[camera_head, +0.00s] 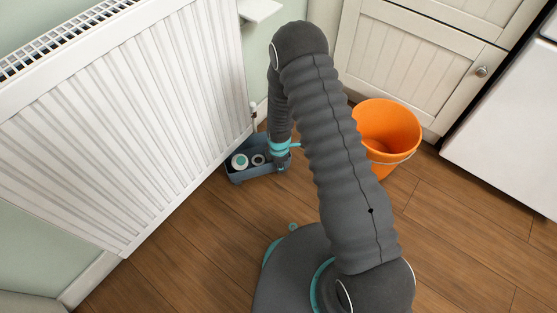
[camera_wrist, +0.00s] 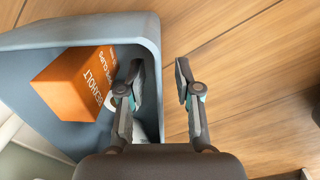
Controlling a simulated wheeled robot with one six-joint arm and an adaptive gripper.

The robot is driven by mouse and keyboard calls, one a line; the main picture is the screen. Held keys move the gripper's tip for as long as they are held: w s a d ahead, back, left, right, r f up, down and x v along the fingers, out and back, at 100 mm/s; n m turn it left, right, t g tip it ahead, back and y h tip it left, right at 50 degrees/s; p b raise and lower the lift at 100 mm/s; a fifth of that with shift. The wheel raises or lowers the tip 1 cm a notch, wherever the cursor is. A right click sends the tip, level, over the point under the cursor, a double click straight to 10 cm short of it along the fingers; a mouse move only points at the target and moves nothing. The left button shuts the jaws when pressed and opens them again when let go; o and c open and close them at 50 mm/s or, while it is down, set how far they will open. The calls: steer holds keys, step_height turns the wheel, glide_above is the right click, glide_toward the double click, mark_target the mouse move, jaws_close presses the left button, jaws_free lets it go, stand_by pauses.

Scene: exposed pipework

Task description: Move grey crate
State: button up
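The grey crate (camera_head: 241,178) is a small open blue-grey box on the floor by the radiator's right end. In the wrist view its rounded rim (camera_wrist: 150,32) and an inner corner show. It holds an orange printed box (camera_wrist: 72,86) and pale round items (camera_head: 240,161). My gripper (camera_wrist: 158,70) is open, its fingers on either side of the crate's right wall, one over the inside and one outside. I cannot tell whether either finger touches the wall. In the head view my arm reaches down to the crate's right end and hides part of it.
A white radiator (camera_head: 130,110) stands on the left, close to the crate. An orange bucket (camera_head: 385,135) with a wire handle stands right of my arm. Cream cabinets (camera_head: 410,55) and a white appliance (camera_head: 510,125) are behind. The wooden floor (camera_head: 190,245) in front is clear.

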steer(key=shift+f, duration=0.4)
jaws_close()
